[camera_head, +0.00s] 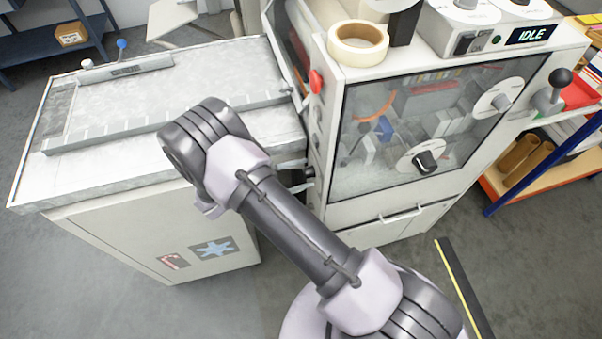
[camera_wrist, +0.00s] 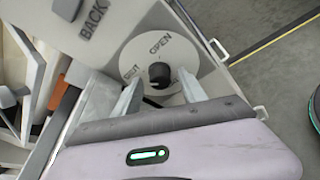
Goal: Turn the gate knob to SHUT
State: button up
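The gate knob (camera_wrist: 158,73) is a small black knob on a round pale dial (camera_wrist: 146,46) in the wrist view. OPEN is printed at the dial's top right, and a partly legible word, seemingly SHUT, at its lower left. I cannot tell which word the knob points to. My gripper (camera_wrist: 157,88) is open, with one pale finger on each side of the knob; the knob shows between the fingertips. I cannot tell whether they touch it. In the head view my gripper is mostly hidden beside the cabinet's left side, and I cannot make out this knob there.
A grey-topped bench (camera_head: 85,165) stands close on the left. Floor (camera_head: 240,310) is clear in front.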

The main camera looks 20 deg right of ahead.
jog(key=shift+a, duration=0.1)
jog(key=p+v, duration=0.2)
jog(key=v, duration=1.5)
jog(key=shift+a+r, duration=0.1)
